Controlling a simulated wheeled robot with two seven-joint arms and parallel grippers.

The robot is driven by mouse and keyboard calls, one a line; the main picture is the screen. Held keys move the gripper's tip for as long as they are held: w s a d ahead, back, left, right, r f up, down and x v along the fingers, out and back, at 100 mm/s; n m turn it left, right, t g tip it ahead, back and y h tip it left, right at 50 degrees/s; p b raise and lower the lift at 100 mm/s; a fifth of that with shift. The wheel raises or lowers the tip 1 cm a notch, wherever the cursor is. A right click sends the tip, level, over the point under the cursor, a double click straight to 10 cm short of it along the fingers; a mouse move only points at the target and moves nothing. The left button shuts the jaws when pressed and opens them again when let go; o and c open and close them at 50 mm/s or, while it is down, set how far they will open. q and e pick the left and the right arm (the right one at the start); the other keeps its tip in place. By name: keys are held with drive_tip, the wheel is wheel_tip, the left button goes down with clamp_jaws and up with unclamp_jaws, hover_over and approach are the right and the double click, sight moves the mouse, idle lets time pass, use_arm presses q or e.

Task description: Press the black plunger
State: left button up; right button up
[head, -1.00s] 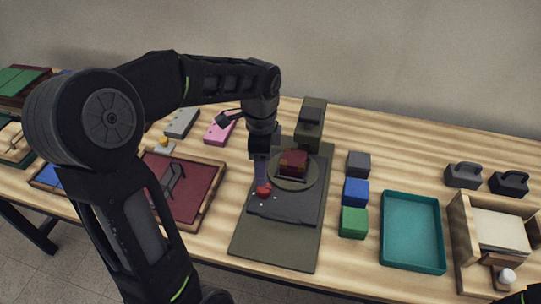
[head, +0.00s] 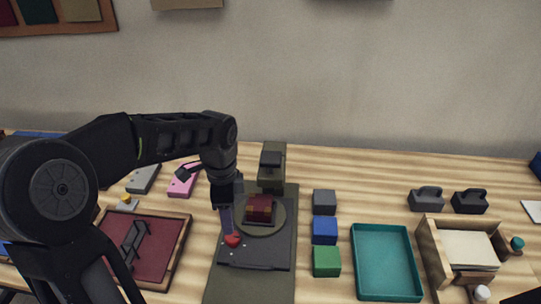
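A dark olive press-like fixture (head: 225,285) stands on the table, with an upright column (head: 272,152) at its back. A black part (head: 271,159) shows on the front of the column, and may be the plunger. My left gripper (head: 229,228) points down at the plate's left side. Its tips are close above or at a red knob (head: 233,240); I cannot tell whether they touch. The gap between its fingers is not clear.
Grey, blue (head: 325,230) and green (head: 327,261) blocks stand right of the fixture. Beyond them are an empty teal tray (head: 354,262) and a wooden box (head: 431,260). A red-lined tray (head: 186,240) lies left. Two dark handled blocks (head: 426,198) (head: 470,201) stand at the back right.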

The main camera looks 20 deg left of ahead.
use_arm(q)
drive_tip(key=shift+w+r, duration=0.2)
drive_tip(key=shift+r, duration=0.05)
drive_tip(key=shift+c, duration=0.6)
drive_tip(key=w+r+n, duration=0.2)
drive_tip(key=r, duration=0.1)
drive_tip(key=w+d+r+n+t+p, duration=0.1)
drive_tip(key=w+r+n, duration=0.1)
drive_tip(key=r, duration=0.2)
drive_tip(key=w+r+n+p, duration=0.1)
drive_tip(key=w+r+n, duration=0.1)
drive_tip(key=w+r, duration=0.1)
drive_tip(key=shift+d+r+n+y, duration=0.3)
drive_tip(key=shift+r, duration=0.1)
drive_tip(key=c, duration=0.8)
drive_tip(key=w+d+r+n, duration=0.1)
drive_tip(key=r+n, duration=0.2)
drive_tip(key=r, duration=0.1)
drive_tip(key=w+d+r+n+t+p, duration=0.1)
drive_tip(key=w+r+n, duration=0.1)
drive_tip(key=r, duration=0.3)
drive_tip(key=w+d+r+n+t+p, duration=0.1)
drive_tip(key=r+n, duration=0.3)
drive_tip(key=shift+w+d+r, duration=0.25)
drive_tip(key=shift+w+d, duration=0.15)
clamp_jaws()
